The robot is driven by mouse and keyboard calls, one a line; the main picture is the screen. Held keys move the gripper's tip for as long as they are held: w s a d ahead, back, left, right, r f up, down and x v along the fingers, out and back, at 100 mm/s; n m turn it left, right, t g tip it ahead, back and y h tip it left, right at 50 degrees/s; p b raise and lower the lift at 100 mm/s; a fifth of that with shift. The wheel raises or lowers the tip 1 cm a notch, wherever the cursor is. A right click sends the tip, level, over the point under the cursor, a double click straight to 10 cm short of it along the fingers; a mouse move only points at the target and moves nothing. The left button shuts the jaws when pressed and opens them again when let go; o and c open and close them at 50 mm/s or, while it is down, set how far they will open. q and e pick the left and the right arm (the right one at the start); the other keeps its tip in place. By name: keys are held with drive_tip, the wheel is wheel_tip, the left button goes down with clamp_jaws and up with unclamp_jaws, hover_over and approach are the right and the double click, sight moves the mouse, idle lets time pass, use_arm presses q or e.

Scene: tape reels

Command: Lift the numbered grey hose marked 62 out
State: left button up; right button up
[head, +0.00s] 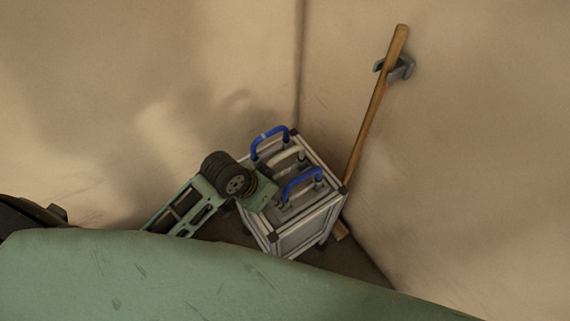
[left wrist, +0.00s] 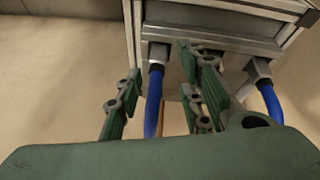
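A pale grey hose (head: 287,156) arches between two blue hoses in the framed box. No number is legible on it. One blue hose (head: 270,137) is behind it and another blue hose (head: 301,181) in front. My left gripper (head: 268,189) is over the box's left side; its fingertips are hard to make out there. In the left wrist view its green fingers (left wrist: 162,95) are spread apart, with a blue hose (left wrist: 154,98) showing between them. Another blue hose (left wrist: 268,92) is right of the fingers. My right gripper is not in view.
The metal-framed box (head: 306,233) stands in a corner close to two beige walls. A wooden pole (head: 374,105) leans by its right side, at a dark wall bracket (head: 402,68). The box frame (left wrist: 225,42) also shows in the left wrist view.

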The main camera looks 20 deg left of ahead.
use_arm(q)
drive_tip(key=w+r+m+h, duration=0.1)
drive_tip(key=w+r+m, duration=0.15)
drive_tip(key=r, duration=0.35)
wheel_tip(320, 180, up, 4)
drive_tip(key=f+g, duration=0.1)
hover_over(282, 153)
drive_tip(key=s+a, duration=0.2)
drive_tip(key=a, duration=0.1)
drive_tip(key=p+x, duration=0.1)
drive_tip(key=x, duration=0.2)
drive_tip(key=d+p+x, duration=0.1)
drive_tip(key=x, duration=0.3)
drive_tip(key=shift+w+a+r, duration=0.1)
drive_tip(key=shift+w+r, duration=0.15)
drive_tip(key=shift+r, duration=0.05)
drive_tip(key=shift+f, duration=0.15)
clamp_jaws()
